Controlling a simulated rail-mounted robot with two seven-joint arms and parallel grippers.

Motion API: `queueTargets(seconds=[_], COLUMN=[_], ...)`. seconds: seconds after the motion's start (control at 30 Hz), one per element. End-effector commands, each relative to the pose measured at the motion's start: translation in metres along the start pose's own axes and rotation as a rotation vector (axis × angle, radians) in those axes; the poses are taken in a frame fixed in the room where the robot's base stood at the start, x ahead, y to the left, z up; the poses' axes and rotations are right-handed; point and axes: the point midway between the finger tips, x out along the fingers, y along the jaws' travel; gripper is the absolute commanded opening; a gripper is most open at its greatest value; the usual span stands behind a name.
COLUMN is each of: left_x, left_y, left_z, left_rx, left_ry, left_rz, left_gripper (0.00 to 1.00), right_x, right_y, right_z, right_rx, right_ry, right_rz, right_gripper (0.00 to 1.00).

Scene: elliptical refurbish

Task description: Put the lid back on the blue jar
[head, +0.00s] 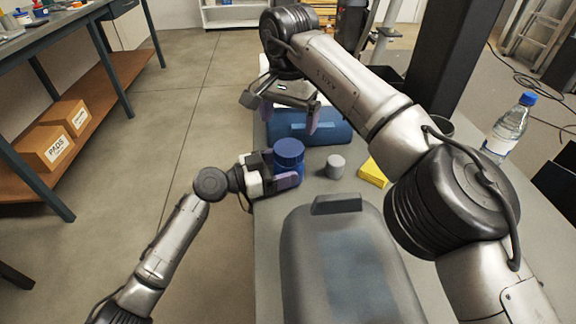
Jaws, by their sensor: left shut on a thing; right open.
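The blue jar (297,170) stands at the left edge of the grey table. A round, darker blue lid (288,148) sits on its top and looks level. I cannot tell whether it is fully seated. My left gripper (283,172) reaches in from the left and is shut on the jar's body below the lid. One purple finger pad shows at the jar's front; the other is mostly hidden. My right gripper (289,112) is open and empty, with its fingers spread above a blue case, behind the jar and apart from it.
The blue case (310,128) lies behind the jar. A grey cylinder (336,166) and a yellow block (373,172) stand to the right. A large grey padded object (345,255) fills the table's front. A water bottle (509,128) stands at the far right.

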Motion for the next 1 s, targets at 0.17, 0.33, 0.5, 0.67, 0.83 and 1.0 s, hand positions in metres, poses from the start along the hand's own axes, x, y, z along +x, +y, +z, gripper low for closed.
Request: queueTargets(seconds=[0.17,0.33,0.5,0.67,0.83,1.0], left_x=[0.0,0.0,0.0,0.0,0.0,0.0], left_y=[0.0,0.0,0.0,0.0,0.0,0.0], left_z=[0.001,0.001,0.001,0.001,0.001,0.001], left_rx=[0.0,0.0,0.0,0.0,0.0,0.0], left_ry=[-0.001,-0.001,-0.001,-0.001,-0.001,-0.001], left_rz=[0.0,0.0,0.0,0.0,0.0,0.0], left_gripper=[0.08,0.08,0.08,0.08,0.08,0.08], right_x=[0.0,0.0,0.0,0.0,0.011,0.034], right_y=[0.0,0.0,0.0,0.0,0.0,0.001], right_z=[0.0,0.0,0.0,0.0,0.0,0.0], right_rx=[-0.122,-0.163,-0.166,-0.165,-0.166,-0.166], right_ry=[0.0,0.0,0.0,0.0,-0.001,-0.001], right_rz=[-0.001,-0.001,-0.001,-0.001,0.0,0.001], right_gripper=[0.92,0.92,0.92,0.92,0.92,0.92])
